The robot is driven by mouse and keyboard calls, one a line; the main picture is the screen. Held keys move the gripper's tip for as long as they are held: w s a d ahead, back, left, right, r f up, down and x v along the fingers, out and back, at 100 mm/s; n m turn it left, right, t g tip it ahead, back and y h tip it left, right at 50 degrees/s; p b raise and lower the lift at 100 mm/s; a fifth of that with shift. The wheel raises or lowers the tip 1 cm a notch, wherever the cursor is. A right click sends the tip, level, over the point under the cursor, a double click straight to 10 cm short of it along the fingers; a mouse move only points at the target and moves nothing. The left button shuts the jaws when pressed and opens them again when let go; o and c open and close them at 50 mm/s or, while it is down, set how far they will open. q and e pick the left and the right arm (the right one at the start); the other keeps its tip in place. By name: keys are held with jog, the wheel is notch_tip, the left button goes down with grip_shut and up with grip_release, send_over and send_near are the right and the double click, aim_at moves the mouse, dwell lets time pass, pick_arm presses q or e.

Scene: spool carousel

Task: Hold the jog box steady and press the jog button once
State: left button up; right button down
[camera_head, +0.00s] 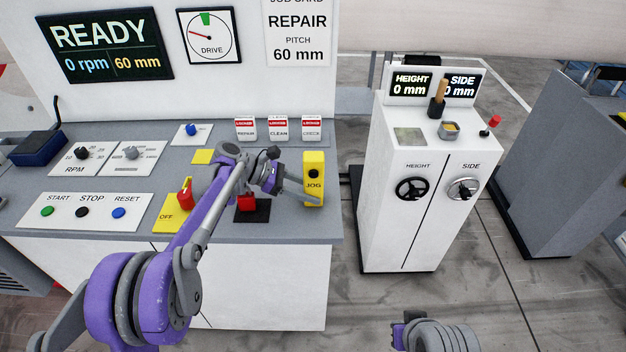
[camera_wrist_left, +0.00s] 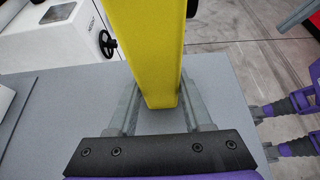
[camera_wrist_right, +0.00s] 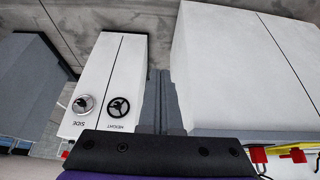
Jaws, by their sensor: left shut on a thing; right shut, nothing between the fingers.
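The yellow jog box (camera_head: 314,192) stands upright at the right end of the grey console, its JOG label facing me. The jog button (camera_head: 314,171) is a dark round spot above the label. My left gripper (camera_head: 300,194) is shut on the lower part of the box. In the left wrist view, its fingers (camera_wrist_left: 162,108) lie on both sides of the yellow box (camera_wrist_left: 152,50). My right arm shows at the bottom of the head view, away from the box. In the right wrist view, my right gripper (camera_wrist_right: 158,100) is shut and empty.
The grey console (camera_head: 100,183) carries START, STOP and RESET buttons, a yellow OFF plate (camera_head: 170,215) and red-topped LOCKED blocks (camera_head: 278,128). A white cabinet (camera_head: 415,220) with two handwheels stands to the right. Open floor (camera_head: 345,300) lies between console and cabinet.

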aim_at(314, 175)
jog(key=w+a+r+n+t+y, duration=0.4)
jog(key=w+a+r+y, duration=0.3)
jog(key=w+a+r, duration=0.8)
jog(key=shift+w+a+r+n+y, duration=0.3)
jog(key=shift+w+a+r+n, duration=0.15)
jog(key=shift+a, duration=0.55)
jog(key=w, duration=0.8)
jog(key=shift+w, duration=0.4)
jog(key=shift+w, duration=0.15)
dwell(0.6)
jog(key=shift+w, duration=0.25)
